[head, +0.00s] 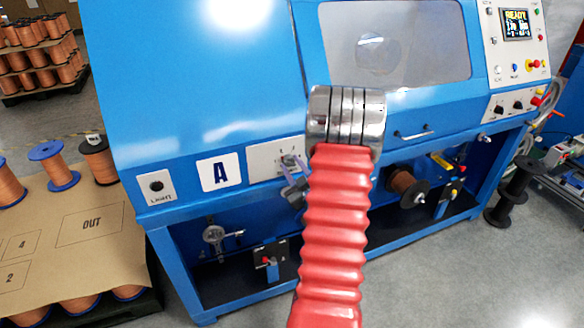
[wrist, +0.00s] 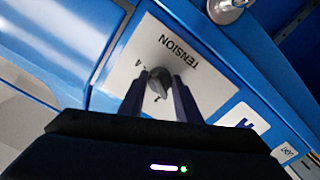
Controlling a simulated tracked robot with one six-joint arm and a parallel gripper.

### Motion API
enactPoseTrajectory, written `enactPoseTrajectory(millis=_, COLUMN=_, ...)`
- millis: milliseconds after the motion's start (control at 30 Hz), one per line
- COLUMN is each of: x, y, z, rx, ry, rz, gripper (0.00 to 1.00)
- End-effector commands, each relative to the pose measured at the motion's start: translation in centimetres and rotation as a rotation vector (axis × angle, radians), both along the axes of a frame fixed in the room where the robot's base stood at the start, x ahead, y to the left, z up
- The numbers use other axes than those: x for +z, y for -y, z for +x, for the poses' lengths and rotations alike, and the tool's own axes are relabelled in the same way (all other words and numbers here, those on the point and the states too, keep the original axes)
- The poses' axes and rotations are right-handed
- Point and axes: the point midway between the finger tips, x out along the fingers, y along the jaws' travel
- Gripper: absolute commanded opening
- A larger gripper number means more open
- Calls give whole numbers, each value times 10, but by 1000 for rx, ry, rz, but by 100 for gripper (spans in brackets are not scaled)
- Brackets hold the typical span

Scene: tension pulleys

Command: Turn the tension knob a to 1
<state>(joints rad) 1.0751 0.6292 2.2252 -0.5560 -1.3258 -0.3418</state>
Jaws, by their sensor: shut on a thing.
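The tension knob a (wrist: 161,81) is a small grey knob on a light plate (wrist: 185,56) lettered TENSION, seen tilted in the wrist view. My gripper (wrist: 160,92) has its two dark fingers on either side of the knob and is shut on it. My arm hides some of that area. Which number the knob points to cannot be read.
The blue machine (head: 240,80) fills the middle, with a READY display (head: 517,24) and buttons at upper right. Spools and pulleys sit in the bay below. A cardboard-topped pallet (head: 100,250) stands at left.

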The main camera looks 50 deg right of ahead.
Motion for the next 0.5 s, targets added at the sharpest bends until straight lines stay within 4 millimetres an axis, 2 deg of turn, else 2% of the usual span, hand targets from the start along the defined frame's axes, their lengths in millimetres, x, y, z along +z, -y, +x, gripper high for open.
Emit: enactPoseTrajectory(millis=500, x=-1, y=-2, z=1, rx=7, ry=-227, rz=-378, gripper=8)
